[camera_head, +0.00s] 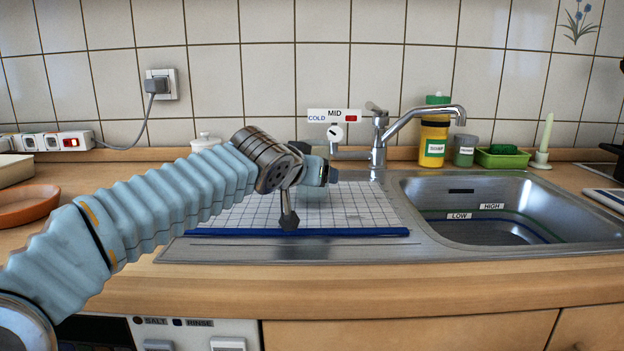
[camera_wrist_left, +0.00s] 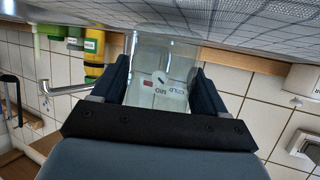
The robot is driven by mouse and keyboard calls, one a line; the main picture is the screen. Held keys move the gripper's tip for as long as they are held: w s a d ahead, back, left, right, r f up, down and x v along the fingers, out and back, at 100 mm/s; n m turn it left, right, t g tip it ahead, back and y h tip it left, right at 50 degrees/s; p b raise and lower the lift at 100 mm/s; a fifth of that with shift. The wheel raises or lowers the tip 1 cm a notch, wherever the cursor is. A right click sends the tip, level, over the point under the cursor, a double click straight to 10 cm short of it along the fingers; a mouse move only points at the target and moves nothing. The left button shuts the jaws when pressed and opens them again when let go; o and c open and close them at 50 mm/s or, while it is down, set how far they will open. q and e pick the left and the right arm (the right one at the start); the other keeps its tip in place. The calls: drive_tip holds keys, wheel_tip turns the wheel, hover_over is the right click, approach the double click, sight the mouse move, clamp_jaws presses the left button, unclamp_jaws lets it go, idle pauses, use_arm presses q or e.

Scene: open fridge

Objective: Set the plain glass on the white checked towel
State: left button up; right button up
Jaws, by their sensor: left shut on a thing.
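The white checked towel (camera_head: 350,212) with a blue front edge lies on the draining board, left of the sink. My left gripper (camera_head: 322,172) is over the back part of the towel. In the left wrist view, which is upside down, my left gripper (camera_wrist_left: 158,80) is shut on the clear plain glass (camera_wrist_left: 160,55), with a dark finger on each side. The checked towel also shows there (camera_wrist_left: 250,20), close to the end of the glass. I cannot tell whether they touch. In the head view the glass is faint, partly hidden by my gripper. My right gripper is out of view.
The tap (camera_head: 378,140) stands just behind the towel, with a MID/COLD sign (camera_head: 334,116) beside it. The sink basin (camera_head: 490,215) is right of the towel. A yellow soap bottle (camera_head: 433,140) stands behind it. An orange dish (camera_head: 25,205) is at the far left.

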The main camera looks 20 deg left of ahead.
use_arm(q)
drive_tip(key=shift+f, duration=0.4)
drive_tip(key=shift+f, duration=0.1)
drive_tip(key=o, duration=1.3)
drive_tip(key=shift+r, duration=0.3)
drive_tip(key=b+v, duration=0.1)
drive_tip(key=v, duration=1.1)
drive_tip(key=shift+f, duration=0.2)
